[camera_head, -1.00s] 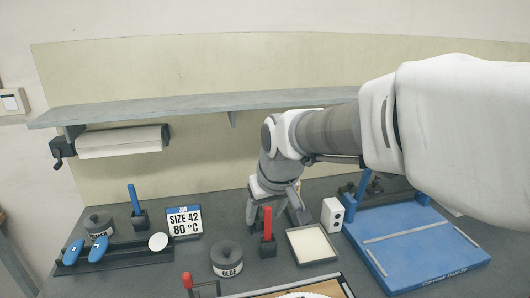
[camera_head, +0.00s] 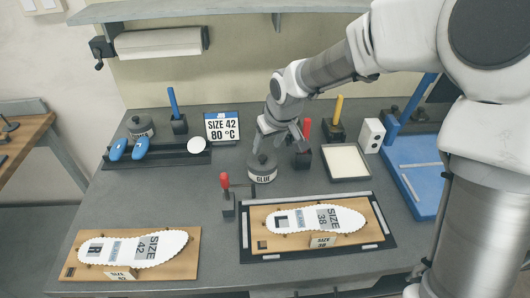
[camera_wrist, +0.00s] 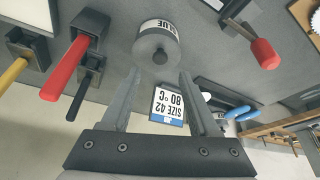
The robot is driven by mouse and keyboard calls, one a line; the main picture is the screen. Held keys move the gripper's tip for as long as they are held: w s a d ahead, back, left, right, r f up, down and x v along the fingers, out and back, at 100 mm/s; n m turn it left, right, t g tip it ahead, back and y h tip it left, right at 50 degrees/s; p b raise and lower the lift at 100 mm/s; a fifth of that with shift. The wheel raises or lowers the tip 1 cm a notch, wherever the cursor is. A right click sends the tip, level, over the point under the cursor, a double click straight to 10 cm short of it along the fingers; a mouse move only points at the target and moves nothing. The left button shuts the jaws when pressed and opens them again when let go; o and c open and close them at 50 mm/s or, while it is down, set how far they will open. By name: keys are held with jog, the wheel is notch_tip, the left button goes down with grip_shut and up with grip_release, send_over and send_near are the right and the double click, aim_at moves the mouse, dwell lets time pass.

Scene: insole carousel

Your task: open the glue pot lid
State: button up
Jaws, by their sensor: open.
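The glue pot (camera_head: 262,172) is a grey round pot with a "GLUE" label, standing on the grey table. Its lid (camera_head: 262,160) with a small knob is on it. In the wrist view the glue pot (camera_wrist: 157,25) appears upside down at the top, and its lid knob (camera_wrist: 160,57) lies beyond the fingertips. My gripper (camera_wrist: 158,75) is open and empty, its two fingers spread on either side of the line to the knob. In the head view my gripper (camera_head: 277,140) is just above and behind the pot, apart from the lid as far as I can tell.
A red-handled brush in a black holder (camera_head: 302,158) stands close right of the pot. A red-knobbed clamp (camera_head: 228,207) stands front left. Insole boards (camera_head: 70,262) lie in front. A white tray (camera_head: 325,174), white box (camera_head: 370,135) and sign (camera_head: 207,128) are nearby.

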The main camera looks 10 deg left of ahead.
aim_at(262, 157)
jog(key=x, duration=0.6)
jog(key=shift+b, duration=0.35)
jog(key=shift+c, duration=0.3)
grip_shut()
dwell(0.8)
